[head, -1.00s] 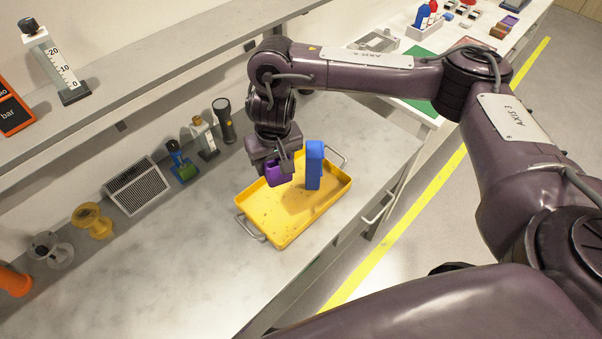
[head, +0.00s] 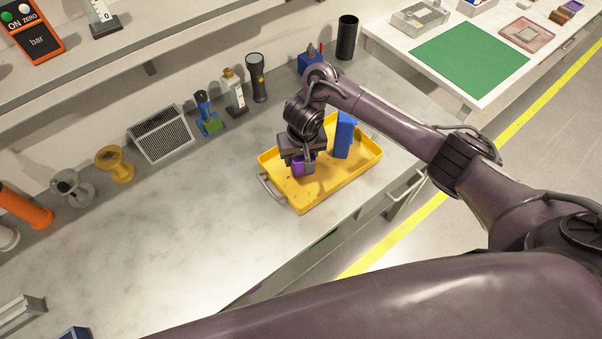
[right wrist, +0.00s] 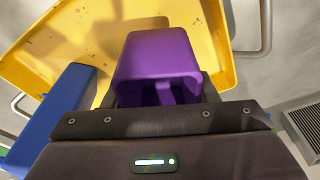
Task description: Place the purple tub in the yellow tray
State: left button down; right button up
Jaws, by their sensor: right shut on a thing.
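The purple tub (head: 297,168) is held in my right gripper (head: 304,166), which is shut on it. The tub is over the left part of the yellow tray (head: 309,203) in the head view; whether it touches the tray floor I cannot tell. In the right wrist view the purple tub (right wrist: 157,58) sits between the fingers, with the yellow tray (right wrist: 40,52) behind it. A blue block-like object (head: 345,136) stands upright in the tray to the right of the gripper. My left gripper is not in view.
The tray has metal handles, one at its left end (head: 270,188). A black torch (head: 257,77), a grey vented box (head: 161,136) and a yellow spool (head: 115,164) stand along the wall.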

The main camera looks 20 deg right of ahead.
jog(key=shift+f+b, duration=0.4)
jog(key=shift+f, duration=2.05)
jog(key=shift+f, duration=0.15)
jog(key=o, duration=1)
jog(key=shift+c, duration=0.2)
jog(key=shift+r, duration=0.5)
jog(key=r, duration=0.1)
jog(key=r+p, duration=0.1)
jog(key=r, duration=0.3)
jog(key=shift+s+r+p, duration=0.2)
jog(key=shift+s+p, duration=0.1)
notch_tip(320, 180, up, 6)
jog(key=s+p, duration=0.1)
jog(key=p, duration=0.3)
jog(key=shift+p, duration=0.4)
